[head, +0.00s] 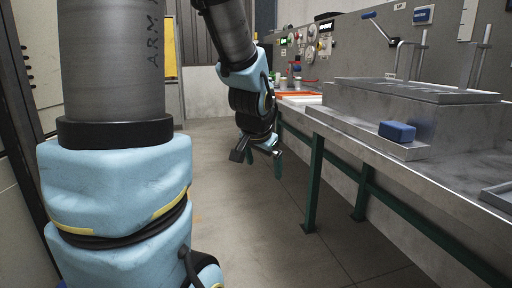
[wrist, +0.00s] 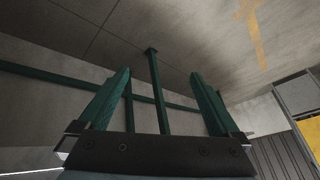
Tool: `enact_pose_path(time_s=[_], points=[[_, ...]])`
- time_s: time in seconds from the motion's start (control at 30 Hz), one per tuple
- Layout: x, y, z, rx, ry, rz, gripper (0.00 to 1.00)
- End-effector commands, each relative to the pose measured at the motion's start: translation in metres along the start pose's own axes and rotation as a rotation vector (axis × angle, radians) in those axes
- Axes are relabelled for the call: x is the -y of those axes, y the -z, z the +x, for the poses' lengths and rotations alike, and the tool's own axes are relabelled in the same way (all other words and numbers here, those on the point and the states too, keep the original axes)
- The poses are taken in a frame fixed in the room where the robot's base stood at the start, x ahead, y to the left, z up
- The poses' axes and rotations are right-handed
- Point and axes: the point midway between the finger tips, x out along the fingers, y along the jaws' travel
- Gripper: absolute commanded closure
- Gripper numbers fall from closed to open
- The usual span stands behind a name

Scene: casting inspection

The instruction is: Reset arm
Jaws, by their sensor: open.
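My gripper (head: 258,149) hangs at the end of my arm in the middle of the head view, over the floor and left of the workbench. In the wrist view my gripper (wrist: 160,92) shows two green fingers standing wide apart with nothing between them. It is open and empty. It touches neither the bench nor any object.
The metal workbench (head: 430,178) on green legs (head: 315,170) runs along the right. A blue block (head: 397,131) lies on it, with an orange tray (head: 298,95) at its far end. The grey floor (head: 240,220) left of the bench is clear.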

Motion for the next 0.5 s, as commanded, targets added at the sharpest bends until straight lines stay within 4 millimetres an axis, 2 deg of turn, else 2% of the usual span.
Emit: enact_pose_path(time_s=[0.03, 0.2, 0.47, 0.5], points=[[0.003, -0.026, 0.008, 0.057, -0.003, -0.071, 0.01], [0.004, -0.089, 0.017, 0.214, -0.019, -0.274, 0.01], [-0.009, -0.168, 0.019, 0.418, -0.044, -0.550, 0.01], [-0.007, -0.161, 0.008, 0.417, -0.044, -0.551, 0.01]])
